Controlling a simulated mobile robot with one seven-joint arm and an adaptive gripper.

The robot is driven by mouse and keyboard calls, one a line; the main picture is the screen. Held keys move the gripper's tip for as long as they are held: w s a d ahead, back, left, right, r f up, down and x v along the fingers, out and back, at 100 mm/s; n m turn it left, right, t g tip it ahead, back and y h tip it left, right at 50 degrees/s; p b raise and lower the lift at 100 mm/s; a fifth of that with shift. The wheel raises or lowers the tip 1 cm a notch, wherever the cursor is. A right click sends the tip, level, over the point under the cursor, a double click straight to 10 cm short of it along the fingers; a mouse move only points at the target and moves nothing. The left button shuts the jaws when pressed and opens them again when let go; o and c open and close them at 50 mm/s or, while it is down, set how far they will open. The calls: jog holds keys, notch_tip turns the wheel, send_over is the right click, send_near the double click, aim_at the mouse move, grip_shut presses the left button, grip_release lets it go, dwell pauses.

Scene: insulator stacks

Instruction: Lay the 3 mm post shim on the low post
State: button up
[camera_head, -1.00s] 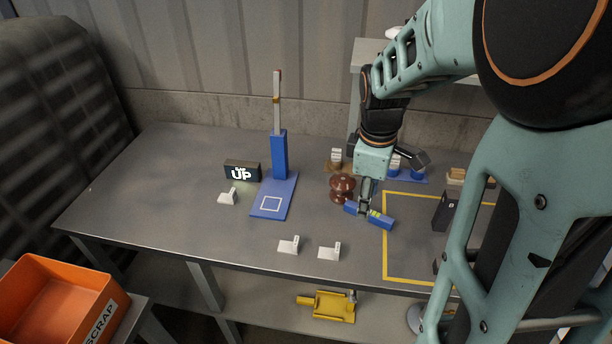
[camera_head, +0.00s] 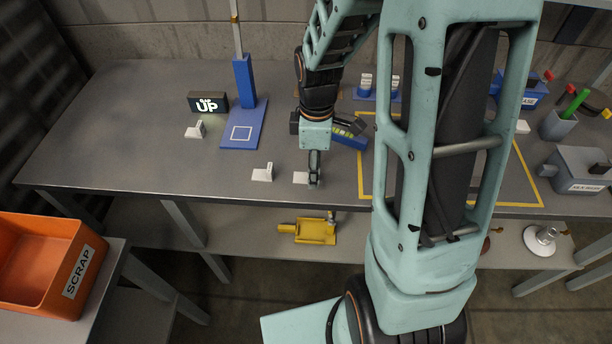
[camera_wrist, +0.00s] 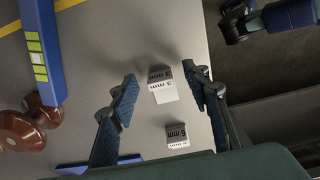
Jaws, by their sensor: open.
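The 3 mm shim (camera_wrist: 163,92) is a small white block with a raised, labelled end; it stands on the grey bench. In the head view this shim (camera_head: 300,177) is partly behind my fingers near the bench's front edge. My gripper (camera_head: 314,181) points down over it, open. In the wrist view my gripper (camera_wrist: 160,84) has one finger on each side of the shim, with gaps showing. A similar 6 mm shim (camera_wrist: 177,134) stands beside it, also seen in the head view (camera_head: 262,173). I cannot pick out the low post.
A blue bar with a yellow-green window (camera_wrist: 40,62) and a brown insulator (camera_wrist: 18,132) are close by. A blue gauge stand (camera_head: 244,82), an "UP" sign (camera_head: 207,103) and another white shim (camera_head: 195,130) are left. An orange scrap bin (camera_head: 35,275) stands front left.

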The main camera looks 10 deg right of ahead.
jog(key=shift+f, duration=0.5)
grip_shut()
jog(key=shift+r, duration=0.2)
